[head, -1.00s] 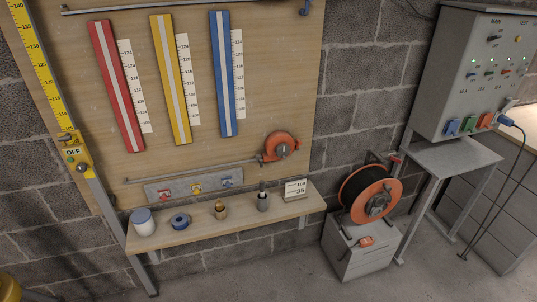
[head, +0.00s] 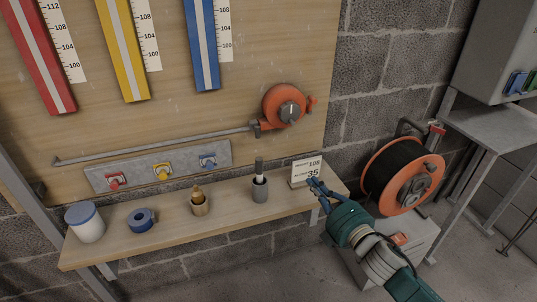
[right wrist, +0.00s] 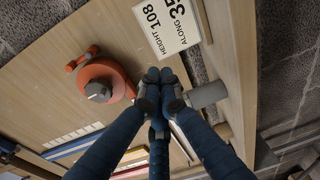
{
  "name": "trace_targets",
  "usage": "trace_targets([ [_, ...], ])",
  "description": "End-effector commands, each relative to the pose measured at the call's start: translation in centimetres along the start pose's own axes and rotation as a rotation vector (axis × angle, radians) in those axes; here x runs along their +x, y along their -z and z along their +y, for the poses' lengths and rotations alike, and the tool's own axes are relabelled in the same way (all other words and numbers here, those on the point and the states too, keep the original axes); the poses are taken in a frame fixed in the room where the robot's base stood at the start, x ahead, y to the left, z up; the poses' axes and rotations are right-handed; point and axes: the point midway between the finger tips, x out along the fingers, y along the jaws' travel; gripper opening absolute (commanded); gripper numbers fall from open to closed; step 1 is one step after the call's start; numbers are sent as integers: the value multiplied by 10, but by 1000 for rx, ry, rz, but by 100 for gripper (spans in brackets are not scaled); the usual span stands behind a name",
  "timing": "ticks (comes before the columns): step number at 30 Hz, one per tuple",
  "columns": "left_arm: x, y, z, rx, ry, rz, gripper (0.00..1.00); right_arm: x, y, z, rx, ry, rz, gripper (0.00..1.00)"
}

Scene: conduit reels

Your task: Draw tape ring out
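The orange tape reel (head: 284,105) with a dark dial is mounted on the wooden board. A small orange end piece with a dark tip (head: 262,127) sits at its lower left, where a grey rail meets it; I cannot make out a ring clearly. The reel also shows at left in the right wrist view (right wrist: 98,85). My right gripper (head: 313,183) is below and right of the reel, by the card at the shelf's right end. In the right wrist view its blue fingers meet at the tips (right wrist: 159,75) with nothing seen between them. My left gripper is not in view.
The card reading height 108, along 35 (head: 305,171) stands on the shelf (head: 229,208). A grey cup (head: 260,188), brown holder (head: 200,202), blue roll (head: 142,220) and white tub (head: 85,222) stand along it. A large cable reel (head: 402,177) is at right. The grey rail (head: 160,145) runs left.

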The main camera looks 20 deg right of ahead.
Motion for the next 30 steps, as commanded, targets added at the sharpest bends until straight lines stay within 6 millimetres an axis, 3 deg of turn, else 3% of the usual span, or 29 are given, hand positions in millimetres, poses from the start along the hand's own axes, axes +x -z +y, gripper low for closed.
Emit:
trace_targets([
  [1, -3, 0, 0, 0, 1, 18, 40, 5, 3, 24, -146, -86, 47, 0],
  [3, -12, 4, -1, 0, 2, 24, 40, 10, 6, 54, -332, -172, 106, 0],
  [9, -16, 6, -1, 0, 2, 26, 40, 14, 8, 99, -804, -359, 252, 0],
  [18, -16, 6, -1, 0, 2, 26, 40, -2, -3, 118, -1389, -565, 458, 0],
  [23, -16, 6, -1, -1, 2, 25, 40, -2, -1, 118, -1469, -596, 492, 0],
  [30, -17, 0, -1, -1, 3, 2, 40, 28, 24, 124, -1466, -601, 489, 0],
])
